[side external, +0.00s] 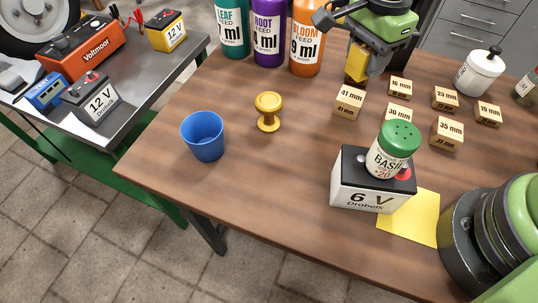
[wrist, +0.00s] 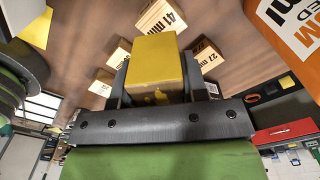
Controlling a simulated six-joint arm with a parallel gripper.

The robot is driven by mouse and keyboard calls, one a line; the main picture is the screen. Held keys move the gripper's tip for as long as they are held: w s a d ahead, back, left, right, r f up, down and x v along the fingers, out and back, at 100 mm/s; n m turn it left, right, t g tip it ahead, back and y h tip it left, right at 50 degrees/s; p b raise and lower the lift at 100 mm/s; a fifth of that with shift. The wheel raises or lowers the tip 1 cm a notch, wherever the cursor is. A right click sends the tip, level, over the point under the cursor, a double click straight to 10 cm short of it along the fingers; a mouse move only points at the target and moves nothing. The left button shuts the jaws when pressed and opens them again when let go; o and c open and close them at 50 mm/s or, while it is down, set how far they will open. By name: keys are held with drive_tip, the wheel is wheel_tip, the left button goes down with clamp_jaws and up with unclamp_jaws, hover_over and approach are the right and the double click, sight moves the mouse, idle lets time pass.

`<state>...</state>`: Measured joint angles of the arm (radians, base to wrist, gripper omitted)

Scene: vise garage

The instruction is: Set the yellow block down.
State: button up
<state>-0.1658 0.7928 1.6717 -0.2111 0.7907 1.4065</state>
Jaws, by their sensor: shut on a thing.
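The yellow block (side external: 357,61) is between the fingers of my gripper (side external: 366,62), near the back of the wooden table (side external: 270,185). In the wrist view the yellow block (wrist: 155,62) fills the space between the two dark fingers of my gripper (wrist: 154,82), which is shut on it. A dark brown patch shows right under the block in the side view. I cannot tell whether the block touches anything below it.
Wooden blocks with mm labels, one marked 41 mm (side external: 349,102), stand close around my gripper. Feed bottles, including an orange one (side external: 305,38), stand left of it. A 6 V battery (side external: 370,182) bears a green-topped shaker (side external: 392,150). Table is clear around the blue cup (side external: 203,136).

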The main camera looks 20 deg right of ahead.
drive_tip(key=s+a+n, duration=0.2)
drive_tip(key=a+n, duration=0.3)
drive_tip(key=a, duration=1)
drive_tip(key=n, duration=0.3)
hover_over(254, 177)
wheel_tip(254, 177, down, 5)
drive_tip(key=shift+r, duration=0.15)
drive_tip(key=shift+f, duration=2.45)
drive_tip(key=shift+f, duration=0.1)
drive_tip(key=o, duration=0.9)
drive_tip(key=shift+o, duration=0.2)
wheel_tip(254, 177, up, 12)
